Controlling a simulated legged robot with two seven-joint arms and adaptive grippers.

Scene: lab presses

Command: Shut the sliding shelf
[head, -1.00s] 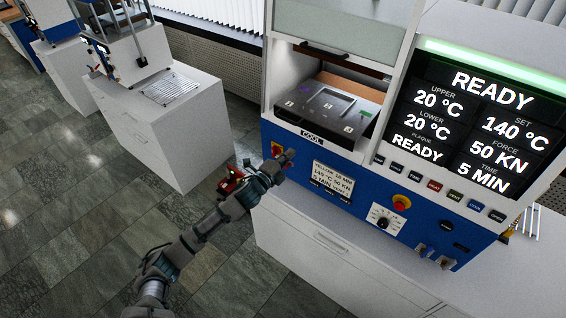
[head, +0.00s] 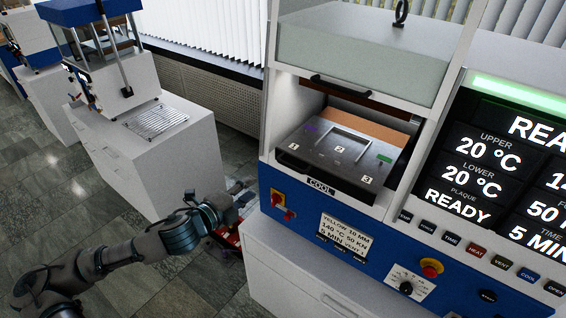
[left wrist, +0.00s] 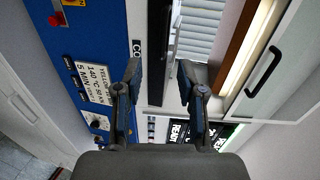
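The sliding shelf (head: 345,150) is a dark metal plate with a square recess and the marks 1, 2 and 3. It lies in the lit press opening, its front edge just above the COOL label. My left gripper (head: 236,200) is left of the press's blue panel, lower than the shelf; its fingertips are hard to make out there. In the left wrist view the left gripper (left wrist: 158,72) is open and empty, with the shelf's dark edge (left wrist: 160,40) beyond and between its fingers. I see no contact. My right gripper is not in view.
The raised guard door (head: 365,65) with a black handle hangs above the opening. Below are the blue control panel (head: 400,262) with knobs and a white cabinet (head: 290,280). A second press (head: 150,130) stands at left.

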